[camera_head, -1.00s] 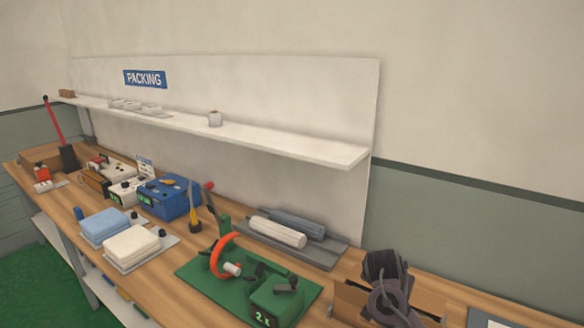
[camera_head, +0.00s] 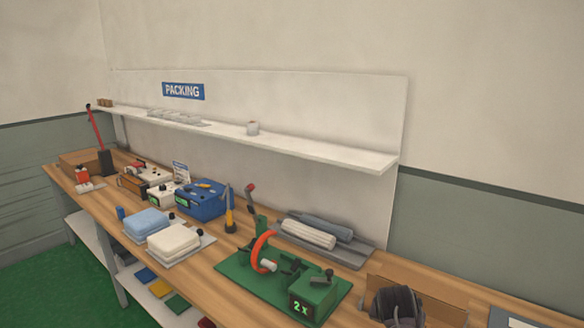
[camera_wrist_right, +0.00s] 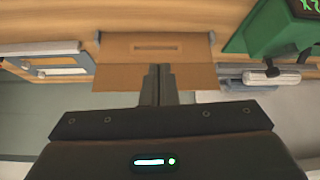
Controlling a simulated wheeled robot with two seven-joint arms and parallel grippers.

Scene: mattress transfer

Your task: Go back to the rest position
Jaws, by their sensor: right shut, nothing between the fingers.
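My right gripper (camera_wrist_right: 158,72) is shut and empty in the right wrist view, with its two dark fingers together. Behind the fingertips in that view is an open cardboard box (camera_wrist_right: 118,47). In the head view the dark end of my right arm shows at the bottom right, in front of the cardboard box (camera_head: 438,292). I cannot tell there whether it touches the box. My left gripper is not in view.
The wooden workbench (camera_head: 225,285) holds a green fixture (camera_head: 318,297), a grey tray with rolls (camera_head: 350,259), a blue device (camera_head: 203,201) and folded white (camera_head: 174,240) and blue (camera_head: 148,224) pads. A white shelf (camera_head: 330,152) runs above the bench.

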